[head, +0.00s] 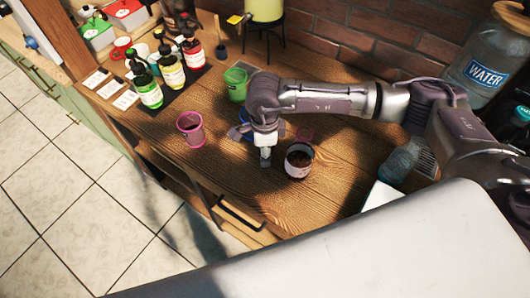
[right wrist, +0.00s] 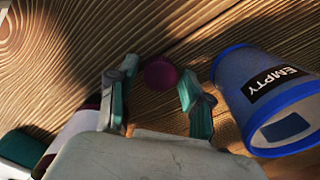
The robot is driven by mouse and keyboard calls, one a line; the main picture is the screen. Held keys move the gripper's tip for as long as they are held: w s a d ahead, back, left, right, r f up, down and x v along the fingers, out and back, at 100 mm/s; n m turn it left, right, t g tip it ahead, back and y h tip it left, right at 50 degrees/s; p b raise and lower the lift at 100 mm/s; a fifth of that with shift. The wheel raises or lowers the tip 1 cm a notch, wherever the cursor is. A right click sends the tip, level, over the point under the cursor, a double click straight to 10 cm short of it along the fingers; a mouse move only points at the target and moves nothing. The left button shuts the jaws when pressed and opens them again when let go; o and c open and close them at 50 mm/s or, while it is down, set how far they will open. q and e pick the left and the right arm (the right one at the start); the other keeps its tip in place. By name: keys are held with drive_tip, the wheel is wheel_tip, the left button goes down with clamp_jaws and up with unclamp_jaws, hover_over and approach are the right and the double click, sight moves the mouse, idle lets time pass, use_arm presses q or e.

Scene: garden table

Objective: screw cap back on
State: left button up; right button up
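A small dark magenta round cap (right wrist: 160,74) lies on the wooden table in the right wrist view. My right gripper (right wrist: 158,82) is open, with one finger on each side of the cap; whether either touches it I cannot tell. In the head view my right gripper (head: 265,157) points down over the table, and the cap cannot be made out there. Green (head: 147,88), yellowish (head: 171,70) and red (head: 193,52) bottles with dark tops stand on a dark mat at the back left. My left gripper is not in view.
A blue cup marked EMPTY (right wrist: 240,85) stands close right of the fingers in the right wrist view. The head view shows a pink cup (head: 190,128), a green cup (head: 236,84), a pot with dark contents (head: 299,161) and a WATER jar (head: 487,70).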

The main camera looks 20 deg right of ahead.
drive_tip(key=c, duration=0.3)
wheel_tip(320, 180, up, 10)
drive_tip(key=b, duration=0.3)
idle(0.4)
